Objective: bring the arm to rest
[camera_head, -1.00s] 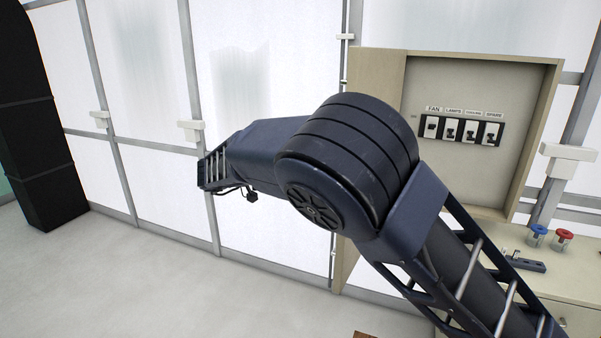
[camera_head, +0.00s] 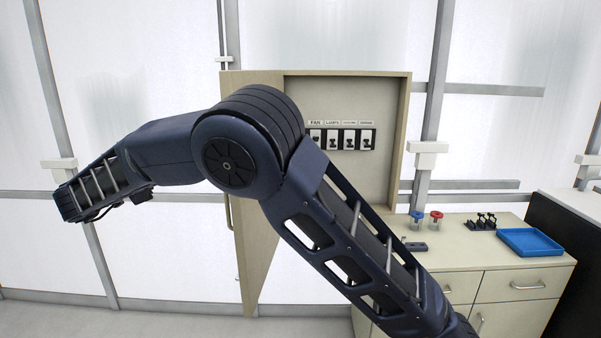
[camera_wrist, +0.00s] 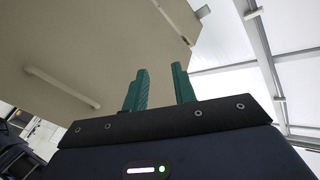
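My gripper (camera_wrist: 161,90) shows in the wrist view with its two green fingers apart and nothing between them. Beyond the fingers is a beige panel with a long handle, which looks like the open cabinet door (camera_wrist: 110,40). In the head view my dark blue arm reaches up from the lower right, bends at a large round joint and extends down to the left. The gripper's fingers cannot be made out in the head view.
An open wall cabinet (camera_head: 300,92) holds several labelled switches (camera_head: 342,139); its door (camera_head: 258,250) hangs open behind my arm. On a counter (camera_head: 460,257) stand a blue-lidded jar (camera_head: 417,221), a red-lidded jar (camera_head: 436,221), a dark rack (camera_head: 481,223) and a blue tray (camera_head: 530,242).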

